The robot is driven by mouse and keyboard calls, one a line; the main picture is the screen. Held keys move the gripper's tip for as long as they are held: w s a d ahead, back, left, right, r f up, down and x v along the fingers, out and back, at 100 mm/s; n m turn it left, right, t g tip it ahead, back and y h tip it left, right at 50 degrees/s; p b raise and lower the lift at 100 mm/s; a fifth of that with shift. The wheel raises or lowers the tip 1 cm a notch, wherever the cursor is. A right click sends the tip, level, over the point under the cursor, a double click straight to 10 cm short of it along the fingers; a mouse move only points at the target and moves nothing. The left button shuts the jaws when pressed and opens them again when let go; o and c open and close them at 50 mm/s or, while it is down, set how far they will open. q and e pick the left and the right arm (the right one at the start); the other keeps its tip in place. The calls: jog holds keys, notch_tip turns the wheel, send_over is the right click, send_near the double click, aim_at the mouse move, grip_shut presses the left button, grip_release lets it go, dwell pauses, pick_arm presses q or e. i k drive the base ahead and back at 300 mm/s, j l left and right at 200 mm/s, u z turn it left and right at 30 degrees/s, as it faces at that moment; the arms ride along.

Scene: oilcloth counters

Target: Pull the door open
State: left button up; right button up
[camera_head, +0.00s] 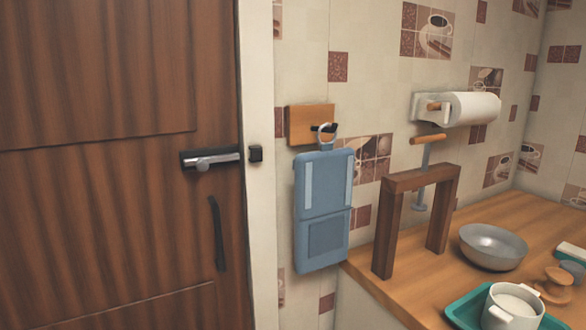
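The brown wooden door (105,215) fills the left part of the head view. It appears shut against the pale door frame (262,195). A metal lever handle (211,160) on a dark plate sits near the door's right edge and lies level. A dark vertical pull bar (217,233) is mounted below it. Neither of my grippers is in view.
A blue case (323,210) hangs from a wooden wall mount right of the door. A wooden counter (455,243) at the right holds a wooden stand (385,230), a grey bowl (492,247) and a white pot (512,308) on a teal tray (462,311). A paper roll (474,108) is wall-mounted above.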

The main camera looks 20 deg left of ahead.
aim_at(105, 225)
jog(key=u, duration=2)
